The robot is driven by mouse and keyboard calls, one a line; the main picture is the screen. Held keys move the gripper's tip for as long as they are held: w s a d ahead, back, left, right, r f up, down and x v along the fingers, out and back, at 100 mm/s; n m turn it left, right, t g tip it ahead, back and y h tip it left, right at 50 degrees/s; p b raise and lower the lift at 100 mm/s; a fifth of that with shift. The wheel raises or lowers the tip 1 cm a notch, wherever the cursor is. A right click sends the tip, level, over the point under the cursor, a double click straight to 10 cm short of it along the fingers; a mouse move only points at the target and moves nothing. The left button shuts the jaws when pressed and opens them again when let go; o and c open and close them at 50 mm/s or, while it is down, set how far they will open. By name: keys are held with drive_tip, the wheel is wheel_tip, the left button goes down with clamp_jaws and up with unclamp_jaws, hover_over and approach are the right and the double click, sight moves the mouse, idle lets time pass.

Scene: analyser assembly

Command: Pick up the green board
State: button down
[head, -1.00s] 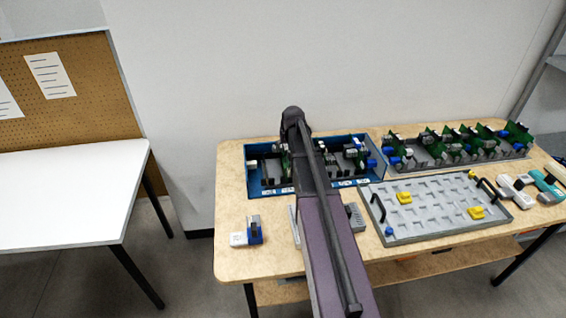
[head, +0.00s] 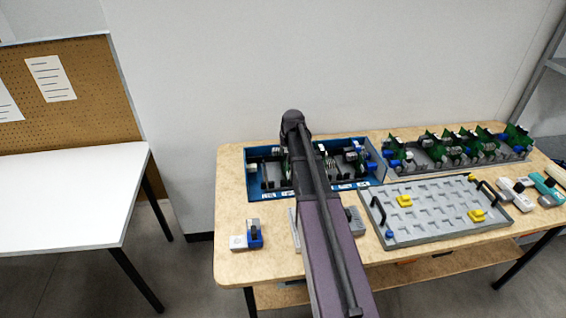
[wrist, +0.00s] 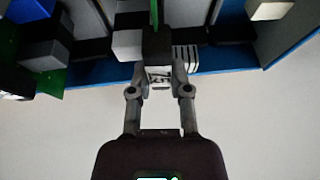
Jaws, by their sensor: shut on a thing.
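In the wrist view my gripper (wrist: 160,72) is shut on a grey-white block with dark markings, at the base of an upright green board (wrist: 154,14). The board shows edge-on as a thin green strip between a grey block and darker parts. It stands over the blue tray (wrist: 215,70); I cannot tell whether it is seated in it or clear of it. In the head view the blue tray (head: 254,187) lies at the back left of the wooden table, and my own arm hides my gripper and part of the tray.
Another green board (wrist: 51,82) shows at the left in the wrist view. In the head view a grey rack (head: 440,163) of several green boards stands at the back right. A grey plate (head: 435,232) with black handles lies in front of it. A blue-white part (head: 254,233) sits front left.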

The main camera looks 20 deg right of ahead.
drive_tip(key=shift+r, duration=0.1)
wheel_tip(320, 180, up, 18)
drive_tip(key=p, duration=1.8)
idle(0.5)
drive_tip(key=shift+f, duration=0.25)
wheel_tip(320, 180, down, 4)
drive_tip(key=b, duration=0.4)
drive_tip(key=shift+s, duration=0.15)
drive_tip(key=shift+a, duration=0.1)
